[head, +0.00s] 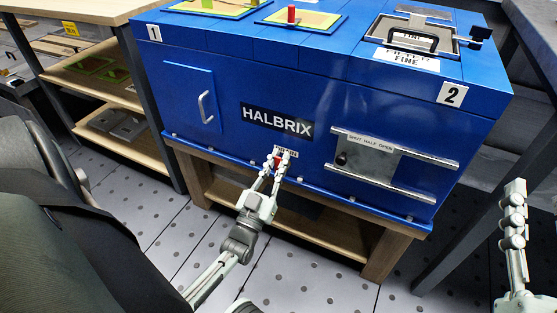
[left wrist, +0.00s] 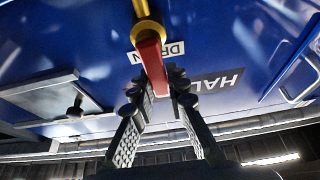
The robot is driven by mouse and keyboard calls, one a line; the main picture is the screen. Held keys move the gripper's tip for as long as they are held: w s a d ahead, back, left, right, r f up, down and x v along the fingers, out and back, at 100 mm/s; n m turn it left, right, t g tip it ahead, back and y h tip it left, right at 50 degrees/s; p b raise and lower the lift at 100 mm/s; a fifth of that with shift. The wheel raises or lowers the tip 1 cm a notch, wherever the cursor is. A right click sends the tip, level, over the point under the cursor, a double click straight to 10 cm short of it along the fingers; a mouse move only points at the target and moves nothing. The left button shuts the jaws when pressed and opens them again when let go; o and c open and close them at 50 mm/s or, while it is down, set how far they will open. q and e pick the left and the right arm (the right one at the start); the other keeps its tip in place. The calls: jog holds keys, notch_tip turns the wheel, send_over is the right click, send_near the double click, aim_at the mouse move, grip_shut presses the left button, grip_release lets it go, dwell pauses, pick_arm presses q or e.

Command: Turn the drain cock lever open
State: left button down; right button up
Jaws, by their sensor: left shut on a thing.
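The drain cock's red lever (head: 276,161) is low on the front of the blue HALBRIX unit (head: 225,100), just below the small DRAIN label (head: 289,152). In the left wrist view the red lever (left wrist: 153,62) extends from a brass stem (left wrist: 149,28) toward my fingers. My left gripper (head: 271,168) is shut on the lever, with one finger on each side of it; the fingers also show in the wrist view (left wrist: 159,78). My right gripper (head: 515,214) is at the right edge, away from the unit; its finger opening cannot be made out.
A panel (head: 376,168) labelled SHUT HALF OPEN, with a dark knob and metal rails, is right of the lever. A door handle (head: 204,106) is to the left. A wooden stand (head: 190,172) supports the unit. Shelves (head: 105,75) stand at left; open floor lies in front.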

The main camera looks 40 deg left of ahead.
pick_arm(q)
jog(key=c, duration=1.5)
grip_release()
jog(key=v, duration=1.2)
